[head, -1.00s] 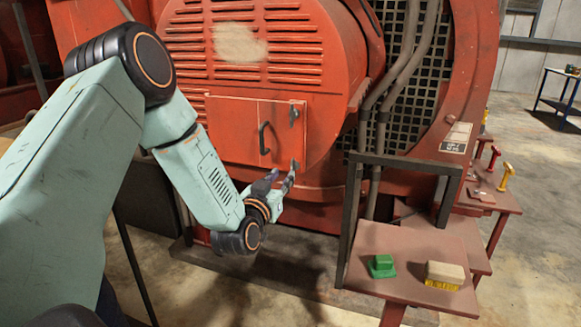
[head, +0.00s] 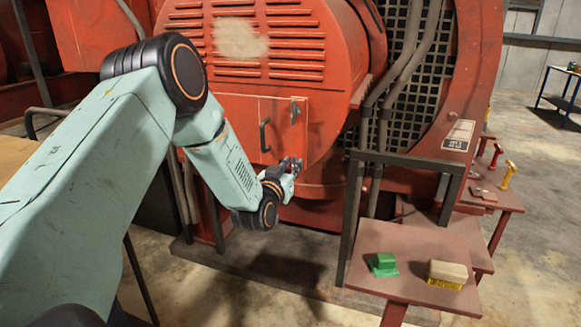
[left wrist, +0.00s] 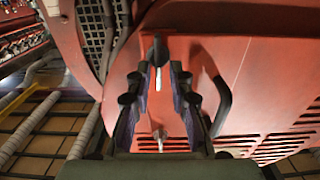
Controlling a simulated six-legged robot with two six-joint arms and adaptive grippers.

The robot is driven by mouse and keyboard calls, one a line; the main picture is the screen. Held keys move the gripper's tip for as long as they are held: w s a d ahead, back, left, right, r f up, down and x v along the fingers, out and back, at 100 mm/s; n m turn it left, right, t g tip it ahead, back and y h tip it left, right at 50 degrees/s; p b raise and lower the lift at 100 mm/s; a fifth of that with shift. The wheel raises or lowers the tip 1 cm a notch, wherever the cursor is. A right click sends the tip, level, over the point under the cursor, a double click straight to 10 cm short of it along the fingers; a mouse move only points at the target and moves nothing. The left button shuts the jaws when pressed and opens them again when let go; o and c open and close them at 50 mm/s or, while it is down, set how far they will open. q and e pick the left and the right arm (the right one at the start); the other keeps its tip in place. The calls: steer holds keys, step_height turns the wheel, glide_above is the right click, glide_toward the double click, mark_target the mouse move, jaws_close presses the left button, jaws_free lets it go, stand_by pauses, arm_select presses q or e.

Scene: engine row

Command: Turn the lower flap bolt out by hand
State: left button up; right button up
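The red flap (head: 235,122) is on the engine housing in the head view, with a black handle (head: 264,136) and an upper bolt (head: 295,111) at its right edge. The lower flap bolt is hidden behind my left gripper (head: 289,166) there. The left wrist view is upside down. In it the lower flap bolt (left wrist: 158,49), with a dark head, shows just beyond the fingertips of my left gripper (left wrist: 156,72). The two fingers are apart, with a gap on both sides of the bolt. The upper bolt (left wrist: 160,133) shows lower down between the fingers. My right gripper is not in view.
The handle also shows right of the fingers in the left wrist view (left wrist: 222,100). A small red table (head: 410,240) at right carries a green block (head: 383,264) and a brush (head: 447,273). A dark frame (head: 355,215) stands between it and the flap.

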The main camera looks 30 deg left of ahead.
arm_select(q)
steer(key=shift+c, duration=0.7)
steer(key=shift+s+d+r, duration=0.2)
steer(key=shift+s+r, duration=0.15)
steer(key=shift+s, duration=0.05)
jaws_close()
steer(key=shift+a, duration=0.1)
